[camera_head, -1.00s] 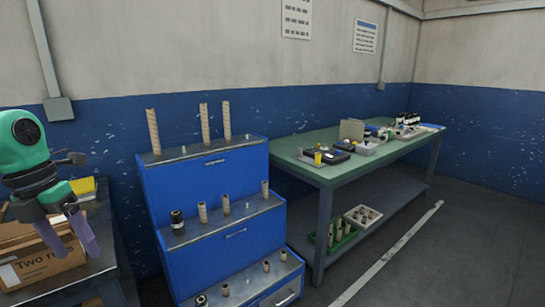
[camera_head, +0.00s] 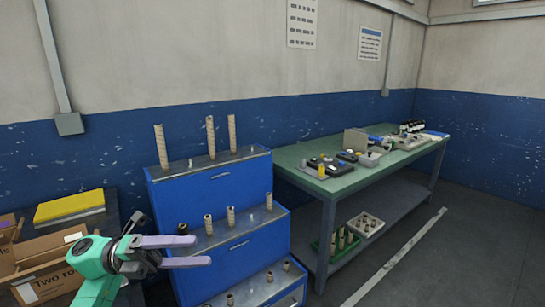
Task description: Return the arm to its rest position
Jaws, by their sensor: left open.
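My left gripper (camera_head: 205,251) is in the camera_head view at the lower left. Its green wrist points to the right, and its two purple fingers are spread apart with nothing between them. The gripper is in front of the left side of the blue stepped cabinet (camera_head: 215,188) and beside the cardboard box (camera_head: 38,280). Part of the box is hidden behind my arm. My right gripper is not in view.
Brown rolls stand on the cabinet's steps, tall ones (camera_head: 161,146) on top. A yellow item (camera_head: 69,206) lies on the dark table at left. A green workbench (camera_head: 290,163) with several devices stands at right. Floor on the right is open.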

